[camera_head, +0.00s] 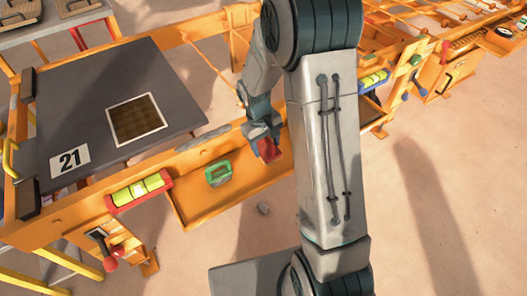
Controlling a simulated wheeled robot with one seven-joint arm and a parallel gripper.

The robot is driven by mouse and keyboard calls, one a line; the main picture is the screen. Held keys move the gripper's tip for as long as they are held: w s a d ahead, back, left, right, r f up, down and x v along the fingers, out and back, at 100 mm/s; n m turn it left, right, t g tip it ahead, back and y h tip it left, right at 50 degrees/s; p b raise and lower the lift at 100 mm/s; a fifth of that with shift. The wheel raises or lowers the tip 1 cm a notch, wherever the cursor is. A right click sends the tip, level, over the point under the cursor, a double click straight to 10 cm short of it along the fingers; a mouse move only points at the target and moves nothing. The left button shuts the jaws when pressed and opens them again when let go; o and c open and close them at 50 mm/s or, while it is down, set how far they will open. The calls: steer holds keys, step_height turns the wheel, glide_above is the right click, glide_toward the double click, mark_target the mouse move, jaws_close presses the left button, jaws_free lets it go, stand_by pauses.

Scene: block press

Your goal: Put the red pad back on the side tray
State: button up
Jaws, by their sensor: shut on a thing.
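The red pad (270,152) is between the fingers of my gripper (266,148), at the right part of the orange side tray (195,206). My gripper is shut on the pad and points down. The pad is at the tray, but I cannot tell whether it touches the tray floor or hangs just above it. My arm hides the tray's right end.
The dark press table (75,115) with a framed brown square (136,119) and a "21" label is at the left.

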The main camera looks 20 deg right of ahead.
mark_target(264, 151)
steer(key=shift+w+a+f, duration=0.15)
steer(key=shift+w+f, duration=0.3)
steer(key=shift+w, duration=0.25)
steer(key=shift+f, duration=0.2)
steer(key=shift+f+b, duration=0.45)
steer(key=shift+f, duration=1.35)
steer(key=shift+f, duration=0.1)
steer(key=o, duration=1)
